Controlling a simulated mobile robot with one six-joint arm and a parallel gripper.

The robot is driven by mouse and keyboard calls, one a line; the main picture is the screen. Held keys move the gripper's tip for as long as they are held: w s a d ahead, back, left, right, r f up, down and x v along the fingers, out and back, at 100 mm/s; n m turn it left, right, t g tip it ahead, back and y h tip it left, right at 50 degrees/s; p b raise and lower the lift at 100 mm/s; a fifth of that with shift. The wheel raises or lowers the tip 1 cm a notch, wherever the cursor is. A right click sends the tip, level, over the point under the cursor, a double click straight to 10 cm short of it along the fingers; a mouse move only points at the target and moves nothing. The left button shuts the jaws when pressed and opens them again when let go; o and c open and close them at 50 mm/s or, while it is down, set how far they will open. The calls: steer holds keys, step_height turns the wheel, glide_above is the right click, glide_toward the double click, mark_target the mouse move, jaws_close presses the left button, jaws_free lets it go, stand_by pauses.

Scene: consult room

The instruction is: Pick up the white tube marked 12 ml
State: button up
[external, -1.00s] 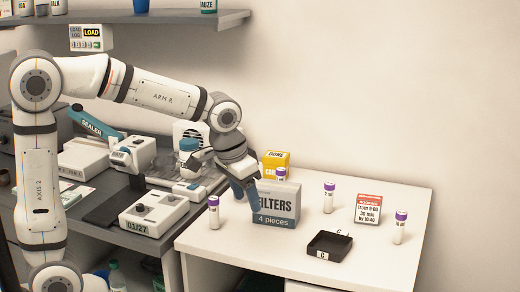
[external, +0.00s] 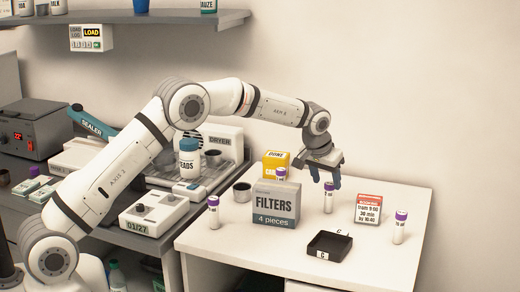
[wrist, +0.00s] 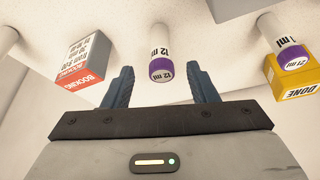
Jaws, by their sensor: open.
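The white tube with a purple cap, marked 12 ml (wrist: 166,38), stands upright on the white table and shows in the wrist view between my fingers' lines. In the external view this tube (external: 328,203) stands behind the black tray, just below my gripper (external: 325,180). My gripper is open and empty; in the wrist view its two blue-grey fingers (wrist: 158,80) point toward the tube, one to each side of the cap. A similar tube marked 21 ml (wrist: 287,40) is at the right of the wrist view.
A booking box (external: 368,209) stands right of the tube, a filters box (external: 275,206) left, and a yellow box (external: 271,159) behind. Other purple-capped tubes stand front left (external: 213,213) and far right (external: 399,229). A black tray (external: 329,246) lies in front.

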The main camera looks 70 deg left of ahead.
mark_target(328, 190)
steer(key=p+x, duration=0.2)
steer(key=x, duration=0.5)
steer(key=shift+s+p, duration=0.1)
steer(key=shift+p, duration=0.2)
steer(key=c, duration=1)
